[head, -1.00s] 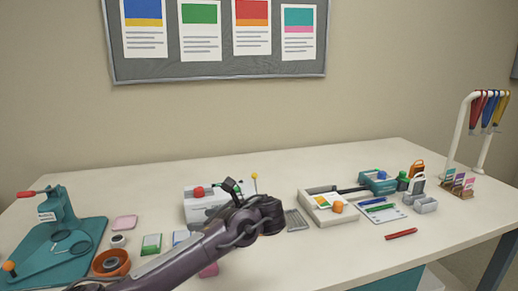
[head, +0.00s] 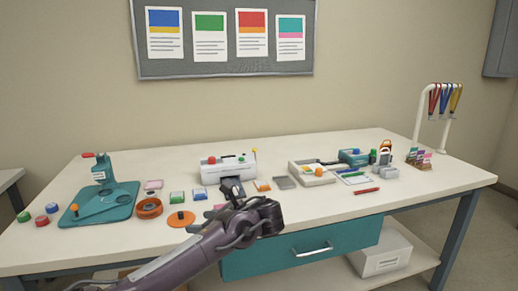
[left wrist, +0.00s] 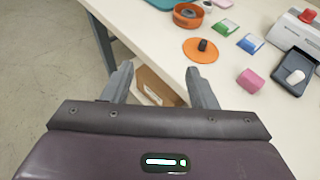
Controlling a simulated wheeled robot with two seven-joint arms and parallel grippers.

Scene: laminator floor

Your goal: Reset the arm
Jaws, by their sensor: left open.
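My left arm comes in from the bottom left of the head view. Its gripper (head: 262,212) is in front of the table's near edge, below the white laminator (head: 214,172). In the left wrist view the two fingers of my left gripper (left wrist: 160,84) stand wide apart with nothing between them. Beyond the fingers are the table edge and a cardboard box (left wrist: 156,88) below it. My right gripper is not in view.
The white table (head: 350,205) holds a teal press (head: 100,205), an orange ring (head: 149,207), an orange disc (head: 181,218), a pink block (left wrist: 251,80) and a white tray (head: 306,178). A teal drawer (head: 290,252) is under the tabletop. Open floor lies left of the table.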

